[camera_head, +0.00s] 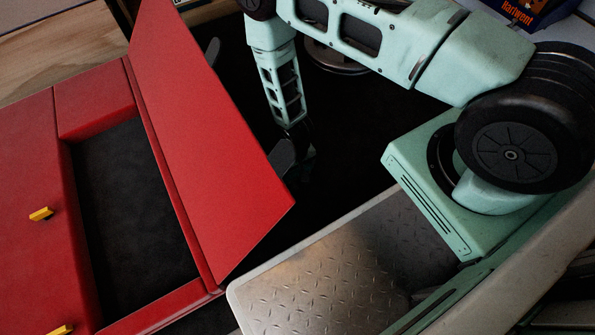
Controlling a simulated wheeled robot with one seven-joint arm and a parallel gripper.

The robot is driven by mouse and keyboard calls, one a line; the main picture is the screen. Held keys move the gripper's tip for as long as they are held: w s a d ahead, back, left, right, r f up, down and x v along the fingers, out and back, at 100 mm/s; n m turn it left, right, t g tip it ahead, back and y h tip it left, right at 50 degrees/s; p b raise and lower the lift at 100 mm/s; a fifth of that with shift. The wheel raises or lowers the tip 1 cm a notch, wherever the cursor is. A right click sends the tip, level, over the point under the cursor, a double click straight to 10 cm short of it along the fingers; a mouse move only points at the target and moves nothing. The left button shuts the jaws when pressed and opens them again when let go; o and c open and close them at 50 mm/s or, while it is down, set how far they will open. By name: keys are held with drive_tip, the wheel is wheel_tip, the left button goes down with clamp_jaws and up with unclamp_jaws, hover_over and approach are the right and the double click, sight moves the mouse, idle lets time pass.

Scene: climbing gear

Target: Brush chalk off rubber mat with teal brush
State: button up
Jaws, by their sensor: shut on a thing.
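My gripper (290,150) is low behind the red panel, at the end of my mint-green arm. Its fingers are dark and partly hidden by the panel's edge. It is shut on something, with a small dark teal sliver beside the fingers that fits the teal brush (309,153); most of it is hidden. A black surface (365,125) lies under and around the gripper. I cannot tell whether this is the rubber mat or whether the brush touches it. No chalk can be made out.
A red case (90,100) with yellow latches and a dark recess stands at left; its raised red panel (205,140) leans close to my gripper. A round dark object (336,58) lies behind the arm. A dark blue packet with orange lettering (525,10) is at top right.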

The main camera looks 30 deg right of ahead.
sight(314, 192)
drive_tip(key=shift+w+f, duration=0.1)
drive_tip(key=shift+w, duration=1.4)
drive_tip(key=shift+s+d+f, duration=0.15)
drive_tip(key=shift+d, duration=1.05)
drive_tip(key=shift+s+d+p, duration=0.1)
drive_tip(key=shift+s+p, duration=0.65)
drive_tip(key=shift+s, duration=0.75)
drive_tip(key=shift+s+a+p, duration=0.15)
drive_tip(key=shift+s+p, duration=0.25)
drive_tip(key=shift+s, duration=0.35)
drive_tip(key=shift+s+a+p, duration=0.1)
drive_tip(key=shift+s+p, duration=0.25)
drive_tip(key=shift+s, duration=0.35)
drive_tip(key=shift+s+r+p, duration=0.2)
drive_tip(key=shift+s+p, duration=1.05)
drive_tip(key=shift+s, duration=1.25)
wheel_tip(314, 192, up, 6)
drive_tip(key=p, duration=0.5)
drive_tip(key=shift+w, duration=0.1)
